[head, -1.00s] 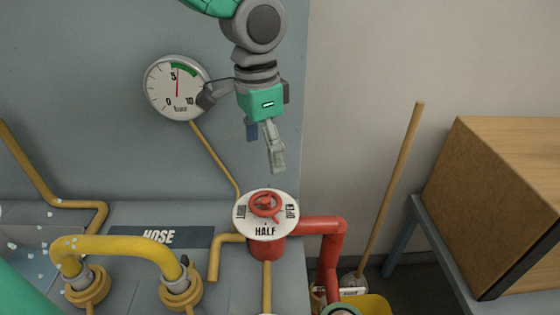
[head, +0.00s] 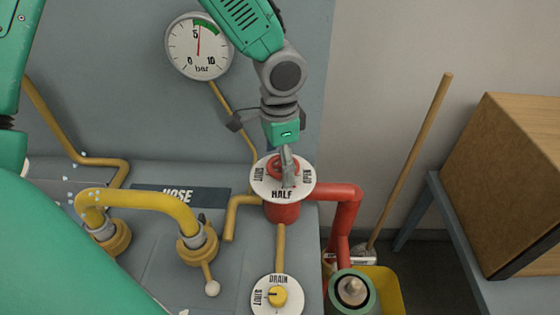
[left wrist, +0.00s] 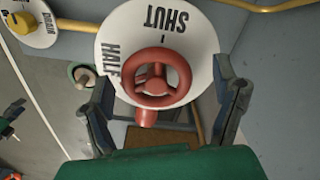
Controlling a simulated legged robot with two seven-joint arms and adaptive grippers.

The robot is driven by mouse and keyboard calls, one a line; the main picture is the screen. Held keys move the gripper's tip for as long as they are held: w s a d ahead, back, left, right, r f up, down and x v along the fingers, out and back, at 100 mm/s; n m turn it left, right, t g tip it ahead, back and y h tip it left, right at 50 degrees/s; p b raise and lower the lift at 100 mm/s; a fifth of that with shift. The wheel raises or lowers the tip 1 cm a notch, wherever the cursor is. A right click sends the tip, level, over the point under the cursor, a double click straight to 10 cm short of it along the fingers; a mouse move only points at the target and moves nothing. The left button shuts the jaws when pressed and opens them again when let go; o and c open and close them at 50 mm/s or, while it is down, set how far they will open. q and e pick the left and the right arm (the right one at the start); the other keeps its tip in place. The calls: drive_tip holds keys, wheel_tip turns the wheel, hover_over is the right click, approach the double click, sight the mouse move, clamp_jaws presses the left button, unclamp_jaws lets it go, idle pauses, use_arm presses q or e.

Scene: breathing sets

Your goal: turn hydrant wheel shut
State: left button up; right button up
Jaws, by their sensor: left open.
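The red hydrant wheel (head: 274,166) sits on a round white plate (head: 262,192) marked SHUT, HALF and OPEN, on top of a red valve body. My left gripper (head: 287,178) is just over the wheel and partly hides it. In the left wrist view the whole wheel (left wrist: 150,88) shows between the two spread fingers of the gripper (left wrist: 165,82), with a gap on both sides. The fingers are open and do not visibly grip it. Which mark the wheel points to I cannot tell. My right gripper is not in view.
A yellow hose pipe (head: 150,199) and a DRAIN dial (head: 262,304) with a yellow knob are nearby. A pressure gauge (head: 199,60) is on the wall behind. A red pipe (head: 340,192) runs right. A yellow bucket (head: 388,290), broom (head: 412,155) and wooden box (head: 510,180) stand right.

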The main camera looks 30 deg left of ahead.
use_arm(q)
drive_tip(key=shift+d, duration=0.35)
drive_tip(key=c, duration=1.2)
drive_tip(key=shift+a, duration=0.1)
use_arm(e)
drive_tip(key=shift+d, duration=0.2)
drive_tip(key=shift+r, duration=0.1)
